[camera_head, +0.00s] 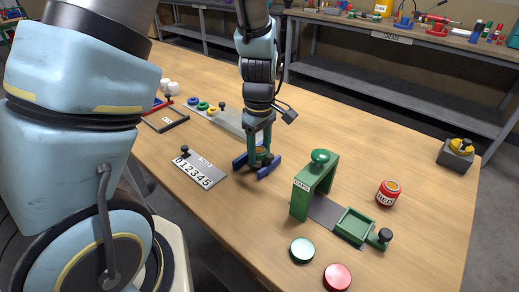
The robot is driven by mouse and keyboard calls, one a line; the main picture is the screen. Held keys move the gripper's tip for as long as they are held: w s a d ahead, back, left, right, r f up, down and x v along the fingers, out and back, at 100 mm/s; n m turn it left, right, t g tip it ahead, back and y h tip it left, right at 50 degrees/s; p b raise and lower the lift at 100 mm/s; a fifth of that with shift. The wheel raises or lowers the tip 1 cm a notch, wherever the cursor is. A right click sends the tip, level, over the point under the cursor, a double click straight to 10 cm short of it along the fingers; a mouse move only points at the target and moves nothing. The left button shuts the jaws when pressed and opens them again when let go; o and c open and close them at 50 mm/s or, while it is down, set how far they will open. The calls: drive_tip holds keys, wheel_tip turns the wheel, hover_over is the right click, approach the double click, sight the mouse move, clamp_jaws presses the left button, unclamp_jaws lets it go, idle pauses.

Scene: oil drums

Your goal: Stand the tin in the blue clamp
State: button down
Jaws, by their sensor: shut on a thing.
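My gripper (260,144) points down at the middle of the table, its fingers shut on a small tin (261,151) with an orange-brown top. The blue clamp (268,169) is directly below, with one blue jaw on each side of the tin. The tin looks upright between these jaws. Its lower part is mostly hidden by the fingers and clamp, so I cannot tell whether it rests on the clamp's base or touches the jaws. Another tin, red and labelled RED (388,192), stands apart on the right of the table.
A green press-like frame (316,185) with a green tray (355,224) stands right of the clamp. A number plate (199,170) lies to its left. Green (302,250) and red (337,276) buttons are at the front, a yellow-topped switch (458,152) at the far right.

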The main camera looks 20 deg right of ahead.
unclamp_jaws()
idle(0.4)
drive_tip(key=shift+r+p, duration=2.85)
drive_tip(key=shift+r, duration=0.2)
drive_tip(key=a+r+m, duration=0.3)
drive_tip(key=a+r, duration=0.1)
drive_tip(key=a, duration=0.8)
drive_tip(key=w+a+r+m+t, duration=0.1)
drive_tip(key=a+r+m, duration=0.2)
drive_tip(key=a, duration=1)
wheel_tip(320, 180, up, 2)
drive_tip(key=shift+a+r+m+t+b, duration=0.1)
drive_tip(key=shift+a+m+t+b, duration=0.1)
drive_tip(key=shift+m+t+b, duration=0.15)
